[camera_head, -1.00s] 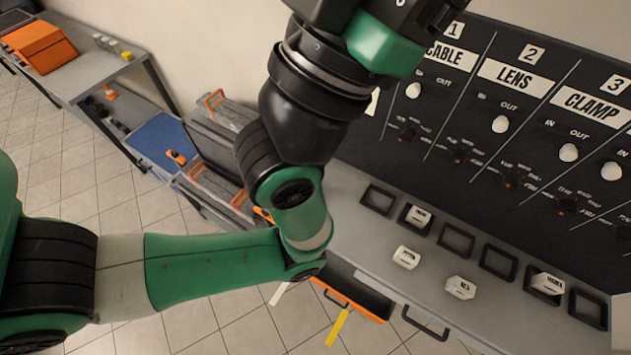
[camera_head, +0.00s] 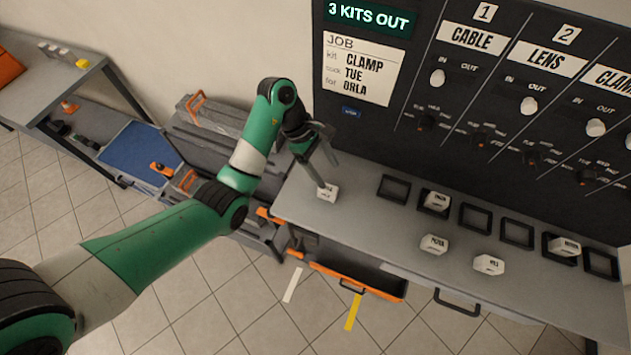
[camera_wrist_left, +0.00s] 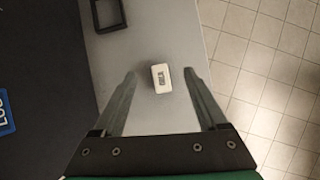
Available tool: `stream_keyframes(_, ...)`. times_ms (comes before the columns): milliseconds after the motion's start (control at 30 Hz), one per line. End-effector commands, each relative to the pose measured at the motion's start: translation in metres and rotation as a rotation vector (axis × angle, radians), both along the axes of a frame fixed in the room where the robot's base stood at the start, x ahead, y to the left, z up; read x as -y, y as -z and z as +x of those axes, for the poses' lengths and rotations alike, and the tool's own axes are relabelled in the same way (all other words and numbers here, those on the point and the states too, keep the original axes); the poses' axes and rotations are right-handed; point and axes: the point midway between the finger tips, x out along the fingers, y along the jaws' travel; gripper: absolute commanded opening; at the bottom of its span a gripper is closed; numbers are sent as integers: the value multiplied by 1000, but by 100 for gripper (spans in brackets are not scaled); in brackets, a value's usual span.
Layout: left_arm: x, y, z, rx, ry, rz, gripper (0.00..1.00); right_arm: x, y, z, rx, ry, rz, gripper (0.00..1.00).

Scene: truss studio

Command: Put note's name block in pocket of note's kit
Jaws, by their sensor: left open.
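The note (camera_head: 362,70) on the black board reads kit CLAMP, TUE, for ORLA. A white name block (camera_head: 327,193) stands at the left end of the grey bench. In the left wrist view the block (camera_wrist_left: 161,78), lettered ORLA, appears between my finger tips. My left gripper (camera_head: 322,168) points down at this block with its fingers apart; contact cannot be told. Black square pockets line the bench, including an empty one (camera_head: 394,189) near the block and another (camera_head: 475,218) farther right. My right gripper is out of view.
Two pockets hold white blocks (camera_head: 436,202) (camera_head: 564,246). Two more blocks (camera_head: 434,244) (camera_head: 489,264) stand loose towards the bench's front. An open orange-edged drawer (camera_head: 358,277) sticks out below. Grey cases with orange handles (camera_head: 197,109) stand left of the bench.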

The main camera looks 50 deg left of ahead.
Motion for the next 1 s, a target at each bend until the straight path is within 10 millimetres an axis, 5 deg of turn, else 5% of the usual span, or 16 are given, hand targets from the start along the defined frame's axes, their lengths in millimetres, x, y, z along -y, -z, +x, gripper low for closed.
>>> stream_keyframes(100,-40,9,-15,-24,-97,-17,75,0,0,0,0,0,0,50)
stream_keyframes(200,-47,9,-17,-21,-114,-17,75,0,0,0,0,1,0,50)
stream_keyframes(433,-33,36,-11,-22,-109,-19,75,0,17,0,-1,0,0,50)
stream_keyframes(1000,-2,89,0,-22,-108,-19,75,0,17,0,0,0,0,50)
